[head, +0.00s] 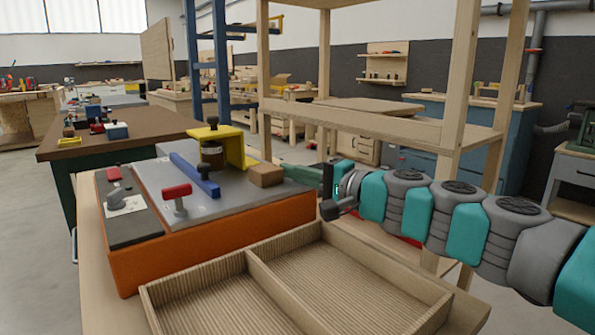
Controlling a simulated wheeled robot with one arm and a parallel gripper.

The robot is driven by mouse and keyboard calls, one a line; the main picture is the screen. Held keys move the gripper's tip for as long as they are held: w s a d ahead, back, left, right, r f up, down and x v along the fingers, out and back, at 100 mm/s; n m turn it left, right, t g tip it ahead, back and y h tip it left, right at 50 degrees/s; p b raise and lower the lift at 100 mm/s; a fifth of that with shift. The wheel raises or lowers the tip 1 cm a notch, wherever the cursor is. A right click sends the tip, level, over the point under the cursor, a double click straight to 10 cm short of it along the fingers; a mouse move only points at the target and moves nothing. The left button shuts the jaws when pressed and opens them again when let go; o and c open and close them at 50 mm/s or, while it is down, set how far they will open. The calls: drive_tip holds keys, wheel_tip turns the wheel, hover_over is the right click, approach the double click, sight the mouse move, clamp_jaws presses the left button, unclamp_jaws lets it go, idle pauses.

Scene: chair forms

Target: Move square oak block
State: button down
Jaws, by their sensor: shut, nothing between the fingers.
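A small square oak block (265,175) lies on the grey metal top (215,205) of an orange-sided machine, near its right back edge. My gripper (291,171) comes in from the right, with its green fingers pointing left at the block's right side. The fingers are shut with nothing between them. Their tips are close to the block; I cannot tell if they touch it. A shallow ribbed wooden tray (250,268) with two compartments stands in front of the machine. Both compartments look empty.
A yellow clamp bracket (235,145), a blue bar (195,174) and a red-topped knob (177,192) stand on the machine top left of the block. A wooden frame (455,95) rises behind my arm. A brown workbench (120,135) stands at the back left.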

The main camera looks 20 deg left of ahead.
sight(260, 190)
drive_tip(key=s+a, duration=0.1)
drive_tip(key=s, duration=0.1)
drive_tip(key=s+a, duration=0.1)
drive_tip(key=s, duration=0.1)
drive_tip(key=s+a+b, duration=0.1)
drive_tip(key=s, duration=0.1)
drive_tip(key=shift+s+a, duration=0.25)
drive_tip(key=shift+s, duration=0.1)
drive_tip(key=shift+d, duration=0.1)
